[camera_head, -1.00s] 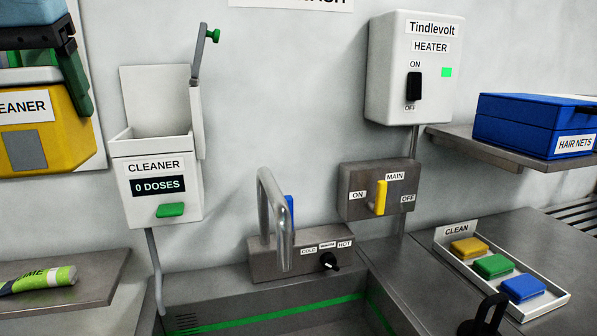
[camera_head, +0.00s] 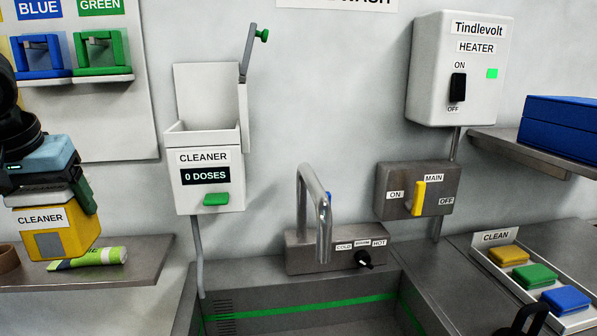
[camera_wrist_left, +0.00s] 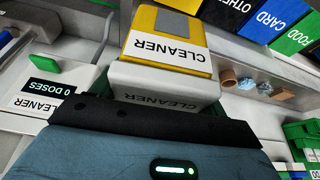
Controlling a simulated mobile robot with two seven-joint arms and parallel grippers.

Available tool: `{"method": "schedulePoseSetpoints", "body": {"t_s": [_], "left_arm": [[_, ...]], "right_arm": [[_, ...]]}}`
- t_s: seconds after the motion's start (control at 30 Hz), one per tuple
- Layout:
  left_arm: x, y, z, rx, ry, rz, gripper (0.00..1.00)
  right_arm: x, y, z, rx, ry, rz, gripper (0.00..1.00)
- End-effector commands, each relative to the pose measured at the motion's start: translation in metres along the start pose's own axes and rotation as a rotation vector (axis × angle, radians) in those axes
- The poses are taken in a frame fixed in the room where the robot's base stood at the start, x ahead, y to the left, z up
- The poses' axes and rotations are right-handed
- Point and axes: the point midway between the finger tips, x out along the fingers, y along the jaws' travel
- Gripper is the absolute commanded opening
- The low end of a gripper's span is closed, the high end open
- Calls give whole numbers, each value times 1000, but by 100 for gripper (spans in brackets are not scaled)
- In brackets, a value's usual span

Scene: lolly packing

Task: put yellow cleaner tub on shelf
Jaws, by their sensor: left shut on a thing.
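The yellow cleaner tub (camera_head: 82,240) has a white upper part and a CLEANER label. It hangs upright below my left gripper (camera_head: 52,188) at the left of the head view. That gripper is shut on the tub's upper part. In the left wrist view the tub (camera_wrist_left: 172,22) sits between the fingers (camera_wrist_left: 165,92). I cannot tell whether the tub touches the shelf.
A green and white tube (camera_head: 100,257) and a brown ring (camera_head: 8,258) lie on the shelf by the tub. The cleaner dispenser (camera_head: 205,160) stands open-lidded to the right, reading 0 DOSES. Beyond it are the tap (camera_head: 322,215) and sink. The shelf's right part is bare.

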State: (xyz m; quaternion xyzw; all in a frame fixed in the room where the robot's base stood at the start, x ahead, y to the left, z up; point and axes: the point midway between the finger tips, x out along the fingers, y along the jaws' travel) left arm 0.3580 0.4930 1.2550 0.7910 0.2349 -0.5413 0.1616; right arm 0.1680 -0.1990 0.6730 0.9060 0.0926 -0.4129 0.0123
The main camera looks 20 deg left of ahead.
Motion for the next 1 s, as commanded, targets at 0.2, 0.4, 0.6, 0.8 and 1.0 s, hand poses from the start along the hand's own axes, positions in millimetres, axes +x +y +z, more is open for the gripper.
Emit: {"method": "schedulePoseSetpoints", "body": {"t_s": [0.2,0.4,0.6,0.8,1.0], "left_arm": [[75,-10,31,-33,-17,-12,51],[148,4,78,-83,-22,-31,51],[180,24,105,-122,-19,-45,51],[180,43,104,-97,-16,-32,51],[184,57,106,-81,-20,-22,51]], "right_arm": [[-1,-1,4,4,-9,0,42],[-2,-1,7,4,-15,-1,42],[-2,-1,7,2,-14,-1,42],[-2,0,6,-3,-13,-1,42],[-1,1,4,-6,-9,-1,42]]}}
